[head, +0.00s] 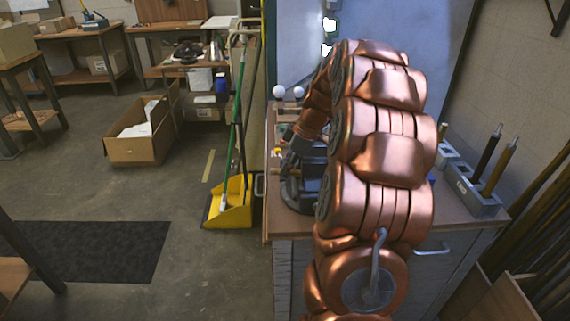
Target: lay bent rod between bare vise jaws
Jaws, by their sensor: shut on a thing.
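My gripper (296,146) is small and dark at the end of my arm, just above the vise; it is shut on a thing. Its fingertips are hard to make out. A thin tan-brown rod (284,184) slants out on the left, below the gripper and beside the vise; it appears to be the bent rod, but its bend is not visible. The dark grey vise (312,186) stands on the workbench (291,224), its right side hidden behind my arm. The vise jaws, and whether the rod touches them, cannot be made out.
Two white bulbs (279,91) stand at the back left of the bench. A grey block rack (470,192) with upright rods is at the right. A yellow dustpan (231,204) and a green-handled broom stand left of the bench. Small items lie near the gripper.

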